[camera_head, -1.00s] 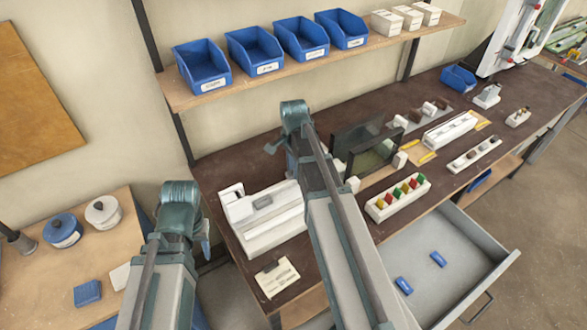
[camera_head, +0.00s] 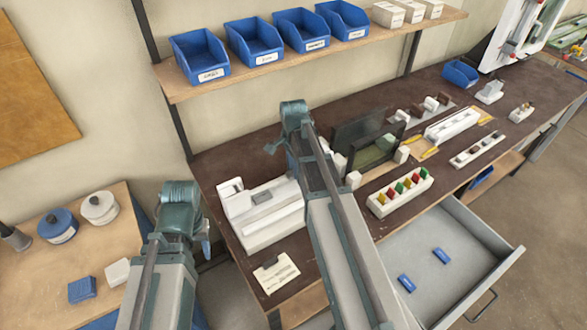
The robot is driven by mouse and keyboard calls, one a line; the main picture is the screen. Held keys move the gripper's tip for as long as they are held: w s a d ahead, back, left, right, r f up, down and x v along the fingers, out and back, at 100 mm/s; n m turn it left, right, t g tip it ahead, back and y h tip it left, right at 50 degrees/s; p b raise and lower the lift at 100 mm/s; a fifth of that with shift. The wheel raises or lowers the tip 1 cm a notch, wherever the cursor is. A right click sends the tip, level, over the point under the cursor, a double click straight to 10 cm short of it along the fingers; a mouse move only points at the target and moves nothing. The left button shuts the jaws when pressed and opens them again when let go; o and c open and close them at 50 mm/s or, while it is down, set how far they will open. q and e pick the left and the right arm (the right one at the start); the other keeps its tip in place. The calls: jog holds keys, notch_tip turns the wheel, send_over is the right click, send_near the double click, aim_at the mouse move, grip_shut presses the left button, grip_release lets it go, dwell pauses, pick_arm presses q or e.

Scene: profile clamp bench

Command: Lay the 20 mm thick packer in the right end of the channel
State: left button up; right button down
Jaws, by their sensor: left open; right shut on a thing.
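My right gripper (camera_head: 288,148), at the far end of the central arm, is above the back of the dark bench and mostly hidden behind its own wrist. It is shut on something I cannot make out. My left gripper (camera_head: 205,232) is open, at the lower left between the two benches, partly hidden by its wrist. I cannot tell for certain which thing is the channel. A white fixture (camera_head: 258,232) with a raised left end stands left of the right arm. A long white slotted block (camera_head: 452,127) lies farther right. No packer can be identified by thickness.
A white rack (camera_head: 382,209) holds coloured pieces; another rack (camera_head: 470,158) holds small dark pieces. Dark upright panels (camera_head: 352,150) stand behind the coloured rack. An open drawer (camera_head: 480,225) holds two blue blocks. Blue bins (camera_head: 200,62) line the shelf.

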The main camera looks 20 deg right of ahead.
jog(key=shift+f+b, duration=1.2)
jog(key=shift+f, duration=0.1)
jog(key=shift+r, duration=0.1)
jog(key=c, duration=0.5)
grip_release()
jog(key=shift+r, duration=0.15)
notch_tip(320, 180, up, 8)
jog(key=p, duration=0.8)
